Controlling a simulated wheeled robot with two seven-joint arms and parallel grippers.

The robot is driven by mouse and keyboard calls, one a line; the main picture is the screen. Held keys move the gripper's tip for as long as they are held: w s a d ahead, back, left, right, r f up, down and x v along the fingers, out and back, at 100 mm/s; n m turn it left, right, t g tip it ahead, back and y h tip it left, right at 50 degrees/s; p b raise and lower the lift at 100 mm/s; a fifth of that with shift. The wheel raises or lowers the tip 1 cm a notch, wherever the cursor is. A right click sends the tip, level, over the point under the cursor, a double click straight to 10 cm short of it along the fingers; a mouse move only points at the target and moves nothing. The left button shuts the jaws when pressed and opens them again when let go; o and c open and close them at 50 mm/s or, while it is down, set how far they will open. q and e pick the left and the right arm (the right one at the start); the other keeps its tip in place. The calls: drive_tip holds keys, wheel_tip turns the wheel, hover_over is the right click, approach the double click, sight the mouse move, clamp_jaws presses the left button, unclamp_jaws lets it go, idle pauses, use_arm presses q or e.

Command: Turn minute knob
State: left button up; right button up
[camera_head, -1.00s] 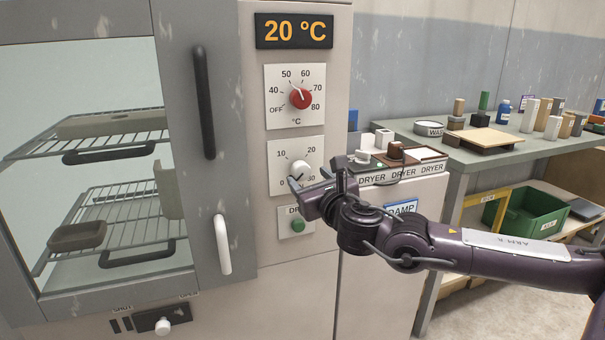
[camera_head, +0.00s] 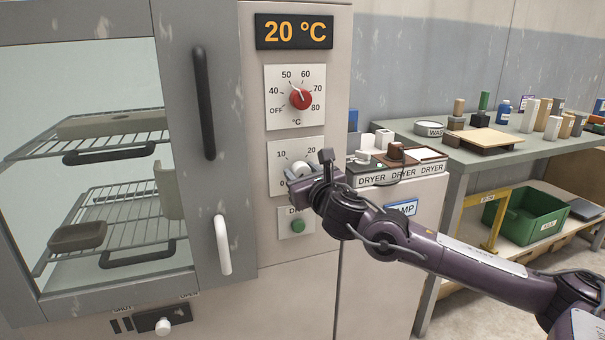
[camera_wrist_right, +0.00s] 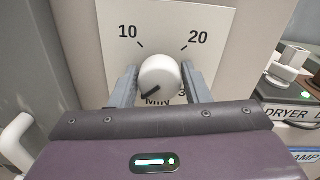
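The white minute knob (camera_head: 300,168) sits on its pale dial plate, below the temperature dial. In the right wrist view the knob (camera_wrist_right: 160,77) has a dark pointer line aimed at the lower left, and the numbers 10 and 20 show above it. My right gripper (camera_head: 293,177) is at the knob. In the right wrist view its two grey fingers (camera_wrist_right: 160,84) stand on the left and right sides of the knob, close to it; I cannot tell whether they touch it. The gripper hides the lower part of the dial. My left gripper is not in view.
The red temperature knob (camera_head: 300,99) and the 20 °C display (camera_head: 293,31) are above. A green button (camera_head: 298,226) is below. The black door handle (camera_head: 204,103) and a white latch handle (camera_head: 222,245) stick out to the left. A ledge with labelled dryer items (camera_head: 400,175) is at the right.

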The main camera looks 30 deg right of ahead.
drive_tip(key=c, duration=0.6)
drive_tip(key=shift+o, duration=0.2)
